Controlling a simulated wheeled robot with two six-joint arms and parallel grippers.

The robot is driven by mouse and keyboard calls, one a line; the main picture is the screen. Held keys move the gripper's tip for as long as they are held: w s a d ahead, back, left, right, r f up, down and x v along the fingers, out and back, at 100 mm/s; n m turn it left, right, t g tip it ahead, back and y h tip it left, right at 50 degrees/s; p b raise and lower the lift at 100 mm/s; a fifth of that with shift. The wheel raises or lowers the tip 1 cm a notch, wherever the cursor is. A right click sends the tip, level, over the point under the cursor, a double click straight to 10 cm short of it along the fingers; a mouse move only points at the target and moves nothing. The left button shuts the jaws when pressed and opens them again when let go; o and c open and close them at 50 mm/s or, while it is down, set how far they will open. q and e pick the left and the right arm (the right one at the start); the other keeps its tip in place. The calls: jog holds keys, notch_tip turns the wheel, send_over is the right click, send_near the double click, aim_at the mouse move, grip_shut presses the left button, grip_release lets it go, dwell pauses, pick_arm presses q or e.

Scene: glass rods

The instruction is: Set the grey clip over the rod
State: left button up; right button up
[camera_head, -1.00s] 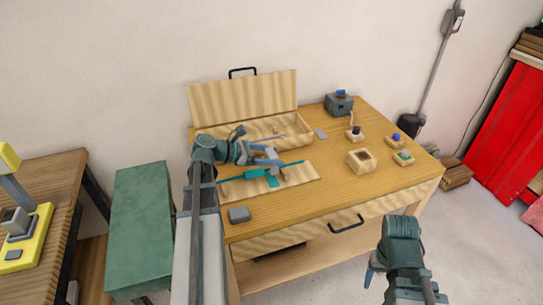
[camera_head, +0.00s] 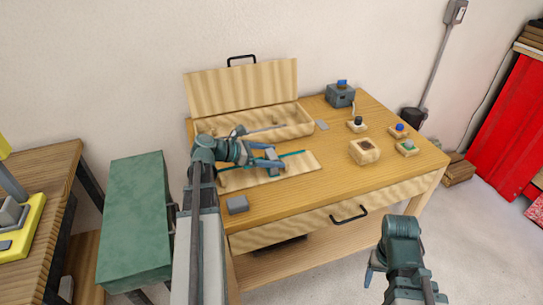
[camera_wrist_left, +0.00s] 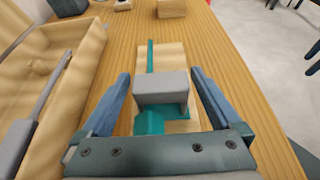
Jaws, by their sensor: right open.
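The grey clip (camera_head: 271,155) is a small block between the fingertips of my left gripper (camera_head: 268,163). The thin teal rod (camera_head: 292,154) lies along the pale board (camera_head: 308,167) and runs out beyond the clip (camera_wrist_left: 150,55). The rod under the clip is hidden. My right gripper (camera_head: 371,268) is open and empty in front of the table.
An open wooden case (camera_head: 295,131) stands behind the board. A grey block (camera_head: 237,204) lies near the table's (camera_head: 300,195) front left. A wooden block with a hole (camera_head: 364,152) and several small button pieces stand to the right. A green cabinet (camera_head: 135,225) is left of the table.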

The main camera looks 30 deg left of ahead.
pick_arm(q)
jog(key=p+v, duration=0.5)
jog(key=v, duration=0.8)
jog(key=shift+s+a+r, duration=0.25)
jog(key=shift+w, duration=0.1)
jog(key=b+x, duration=0.5)
jog(key=x, duration=0.8)
jog(key=shift+w+d+f, duration=0.15)
jog(key=shift+d+f, duration=0.1)
jog(key=shift+f, duration=0.05)
jog(key=shift+r, duration=0.15)
